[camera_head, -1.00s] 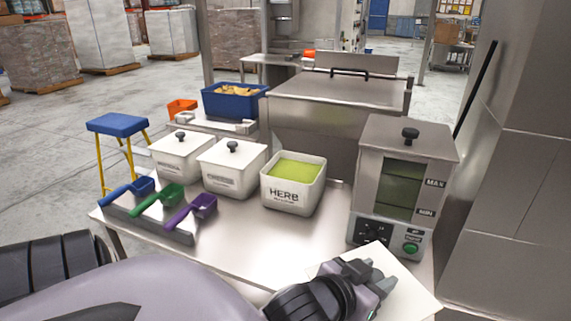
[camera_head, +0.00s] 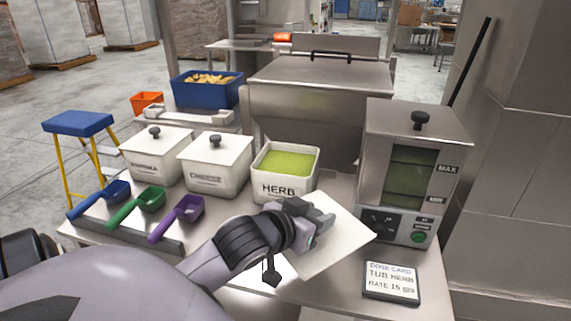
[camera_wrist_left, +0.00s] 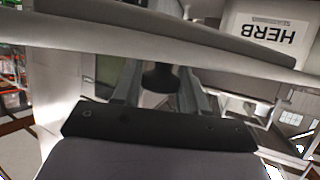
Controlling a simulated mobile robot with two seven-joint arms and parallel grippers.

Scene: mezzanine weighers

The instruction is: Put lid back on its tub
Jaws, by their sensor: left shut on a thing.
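The HERB tub (camera_head: 284,190) is white, square and open, with green powder (camera_head: 289,160) inside, behind the lid on the steel bench. Its label also shows upside down in the wrist view (camera_wrist_left: 270,38). My left gripper (camera_head: 318,219) is shut on the white square lid (camera_head: 338,242) by its dark knob (camera_wrist_left: 160,77). The lid is clear of the tub, in front and to its right, and looks tilted. In the wrist view the lid (camera_wrist_left: 180,40) spans the upper picture. My gripper hides part of the lid in the head view. My right gripper is out of view.
Two lidded tubs, PAPRIKA (camera_head: 157,155) and CHEESE (camera_head: 215,165), stand left of HERB. Blue (camera_head: 100,199), green (camera_head: 137,207) and purple (camera_head: 177,217) scoops lie in front. A steel dispenser (camera_head: 455,150) stands at right, a dose card (camera_head: 391,282) before it.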

